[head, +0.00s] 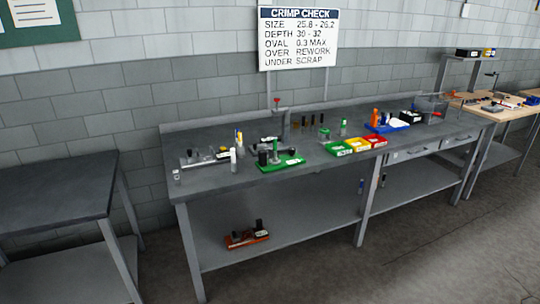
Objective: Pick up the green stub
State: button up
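Two small green items stand near the middle of the grey workbench (215,185). One is a short green piece (324,133) with a darker lower part. The other is a slim, upright green piece (343,127) a little to its right. They are too small to tell which is the green stub. My gripper is not in view.
Green (339,149), yellow (357,145) and red (375,141) bins line the front edge. A blue tray (390,128) lies further right. A dark table (55,185) stands left, across a floor gap.

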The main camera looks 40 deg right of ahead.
aim_at(274, 159)
jog(key=z, duration=0.1)
jog(key=i, duration=0.9)
jog(key=u, duration=0.05)
